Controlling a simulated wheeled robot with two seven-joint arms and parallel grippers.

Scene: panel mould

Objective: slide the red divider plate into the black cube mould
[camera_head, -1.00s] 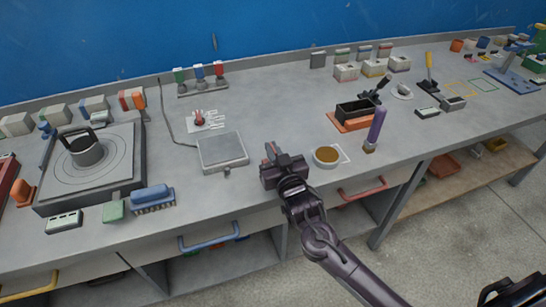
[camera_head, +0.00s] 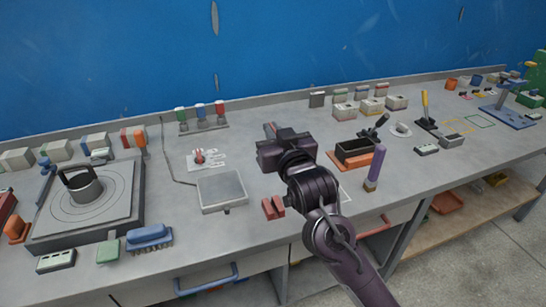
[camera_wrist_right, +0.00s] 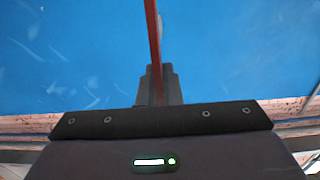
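My right gripper (camera_head: 273,136) is raised above the bench, left of the black mould. It is shut on the thin red divider plate (camera_head: 269,128), of which only a small part shows past the fingers. In the right wrist view the plate (camera_wrist_right: 153,40) shows edge-on as a narrow red strip rising from the fingers (camera_wrist_right: 158,85). The black cube mould (camera_head: 355,147), an open-topped box, sits on an orange base (camera_head: 345,161) to the right of the gripper, apart from it. My left gripper is not in view.
Two small red-brown blocks (camera_head: 272,207) stand near the bench's front edge. A grey scale (camera_head: 221,189) lies to their left. A purple-handled tool (camera_head: 376,165) stands upright just in front of the mould. White boxes (camera_head: 370,106) stand behind it. My arm hides part of the bench.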

